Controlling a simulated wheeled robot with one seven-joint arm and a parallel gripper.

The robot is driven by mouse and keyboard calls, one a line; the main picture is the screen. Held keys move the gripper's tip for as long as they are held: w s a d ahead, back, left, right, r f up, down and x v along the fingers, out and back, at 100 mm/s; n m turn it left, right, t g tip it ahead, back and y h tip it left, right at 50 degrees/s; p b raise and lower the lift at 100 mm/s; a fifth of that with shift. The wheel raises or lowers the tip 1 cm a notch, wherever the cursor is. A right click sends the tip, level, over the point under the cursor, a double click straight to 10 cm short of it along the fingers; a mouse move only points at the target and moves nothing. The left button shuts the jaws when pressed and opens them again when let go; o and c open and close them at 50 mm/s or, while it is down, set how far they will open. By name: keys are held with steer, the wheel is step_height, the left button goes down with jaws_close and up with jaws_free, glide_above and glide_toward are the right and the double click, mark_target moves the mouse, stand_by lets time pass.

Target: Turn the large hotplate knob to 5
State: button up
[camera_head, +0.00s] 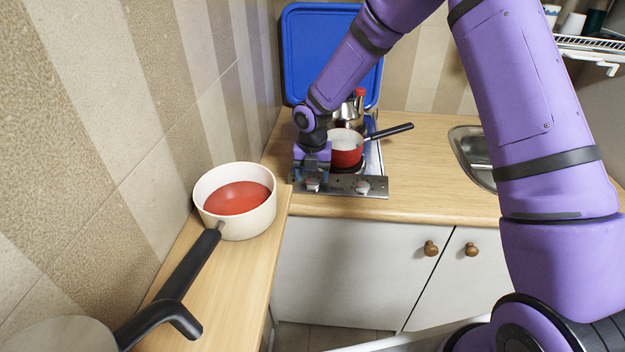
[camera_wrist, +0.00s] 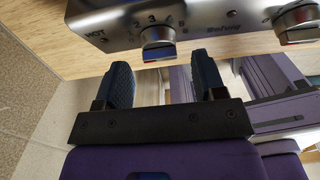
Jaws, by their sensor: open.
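The hob's steel front panel (camera_head: 340,187) carries two knobs, a left knob (camera_head: 312,184) and a right knob (camera_head: 363,187). Which one serves the large hotplate I cannot tell. My gripper (camera_head: 312,172) is at the left knob. In the wrist view, my gripper (camera_wrist: 164,68) is open and empty, with its two dark fingers apart. The left knob (camera_wrist: 158,38) is just ahead of the gap between the fingertips, with no clear contact. Printed numbers show around it, but its setting is unclear. The right knob (camera_wrist: 297,18) is off to the right.
A red pot (camera_head: 346,155) with a black handle pointing right stands on the hob, with a metal pot (camera_head: 347,112) behind it. The blue lid (camera_head: 322,50) is raised. A cream pan (camera_head: 231,215) holding something red sits on the left counter. A sink (camera_head: 474,155) is at right.

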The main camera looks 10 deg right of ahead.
mark_target(313, 183)
steer(key=shift+f, duration=1.1)
steer(key=c, duration=0.9)
